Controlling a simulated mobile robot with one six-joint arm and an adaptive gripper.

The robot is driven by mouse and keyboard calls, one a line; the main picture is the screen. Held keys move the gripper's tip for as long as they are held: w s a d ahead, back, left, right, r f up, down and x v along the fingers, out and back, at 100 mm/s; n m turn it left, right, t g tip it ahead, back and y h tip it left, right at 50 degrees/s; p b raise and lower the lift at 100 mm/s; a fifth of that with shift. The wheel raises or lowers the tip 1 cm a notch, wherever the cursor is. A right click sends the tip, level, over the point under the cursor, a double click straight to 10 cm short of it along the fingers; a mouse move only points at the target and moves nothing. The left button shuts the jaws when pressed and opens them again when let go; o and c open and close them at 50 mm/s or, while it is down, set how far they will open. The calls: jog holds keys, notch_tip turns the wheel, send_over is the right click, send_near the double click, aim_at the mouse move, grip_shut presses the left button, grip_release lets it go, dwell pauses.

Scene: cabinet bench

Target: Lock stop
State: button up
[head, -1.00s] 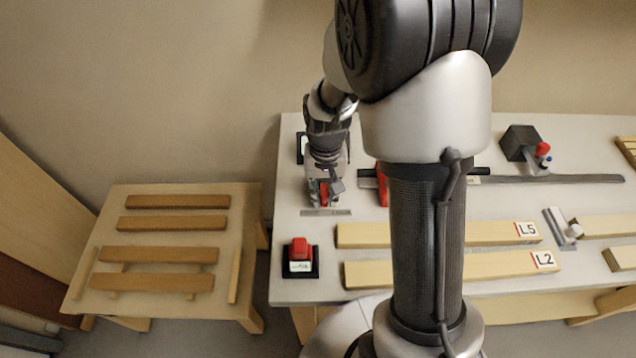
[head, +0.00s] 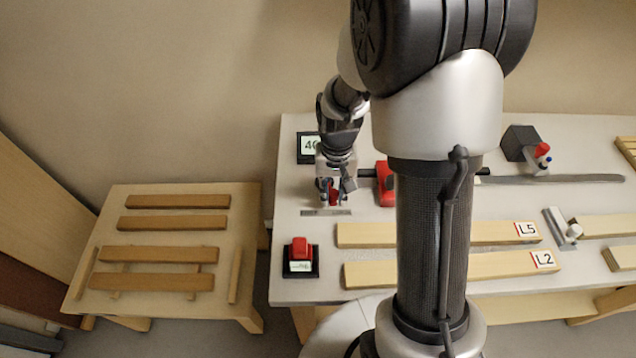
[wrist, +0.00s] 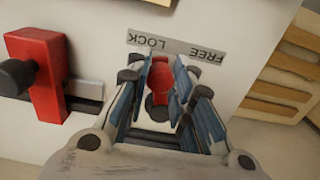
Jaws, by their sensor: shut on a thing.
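My gripper (head: 334,200) is at the left end of the bench, its fingers closed around a small red lever (wrist: 160,78). In the wrist view the lever's red tip points toward the label strip (wrist: 176,46), nearer the word LOCK than FREE. The strip also shows in the head view (head: 326,212). The lever's lower part is partly hidden between the fingers. A red stop block (wrist: 42,76) with a black knob (wrist: 15,77) sits on a rail beside the gripper. The red block shows in the head view (head: 384,186), just right of the gripper.
A display reading about 40 (head: 308,146) stands behind the gripper, partly covered. A red button box (head: 300,258) is at the front left. Boards L5 (head: 500,232) and L2 (head: 500,264) lie to the right. A low table with wooden slats (head: 170,240) stands left.

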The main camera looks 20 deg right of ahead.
jog(key=shift+w+d, duration=0.1)
jog(key=shift+d, duration=0.9)
jog(key=shift+w+d, duration=0.1)
jog(key=shift+d, duration=0.25)
jog(key=o, duration=0.8)
jog(key=shift+c, duration=0.2)
jog(key=shift+r+p, duration=0.15)
jog(key=shift+p, duration=0.15)
notch_tip(320, 180, up, 9)
jog(key=p, duration=0.7)
